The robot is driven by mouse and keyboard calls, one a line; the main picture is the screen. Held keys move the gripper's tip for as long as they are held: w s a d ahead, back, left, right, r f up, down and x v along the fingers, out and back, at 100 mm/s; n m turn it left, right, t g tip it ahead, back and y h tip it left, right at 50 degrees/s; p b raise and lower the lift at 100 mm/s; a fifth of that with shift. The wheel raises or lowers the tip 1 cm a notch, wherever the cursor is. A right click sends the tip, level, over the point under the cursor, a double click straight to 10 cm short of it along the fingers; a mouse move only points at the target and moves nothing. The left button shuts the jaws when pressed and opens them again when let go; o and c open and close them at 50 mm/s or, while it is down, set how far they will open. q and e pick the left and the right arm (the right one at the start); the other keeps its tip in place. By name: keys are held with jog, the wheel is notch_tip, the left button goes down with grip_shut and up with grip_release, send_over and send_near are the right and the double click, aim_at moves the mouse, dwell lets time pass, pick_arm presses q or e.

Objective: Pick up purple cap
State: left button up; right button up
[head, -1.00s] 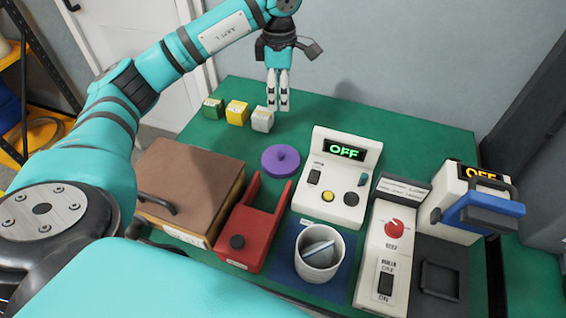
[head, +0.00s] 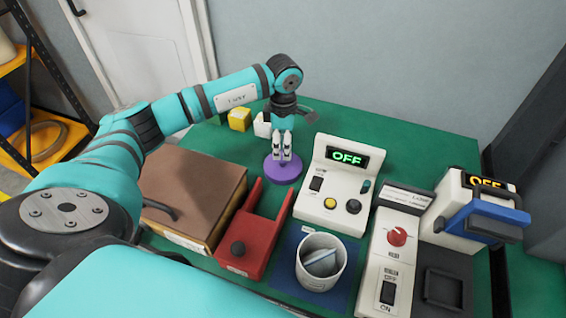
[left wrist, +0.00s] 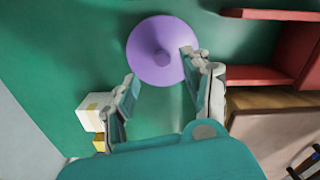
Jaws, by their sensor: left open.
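The purple cap (head: 283,170) is a round disc with a small raised knob, lying on the green table. It also shows in the left wrist view (left wrist: 150,38), its knob in the middle. My left gripper (head: 283,157) is above the cap in the head view and points down. In the left wrist view its two fingers (left wrist: 160,68) are apart with nothing between the pads, and the knob appears beyond the gap between the tips. The right gripper is not in view.
Yellow (head: 240,119) and white (head: 262,125) blocks stand behind. A red holder (head: 253,230) and brown box (head: 190,190) are left and front. A white device (head: 331,180) reading OFF stands right of the cap. A white cup (head: 320,262) is in front.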

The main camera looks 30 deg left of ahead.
aim_at(283, 165)
pick_arm(q)
notch_tip(283, 165, down, 4)
jog(key=shift+s+d+f+p, duration=0.1)
jog(key=shift+s+d+p, duration=0.05)
jog(key=shift+p, duration=0.75)
jog(key=shift+f, duration=0.55)
grip_shut()
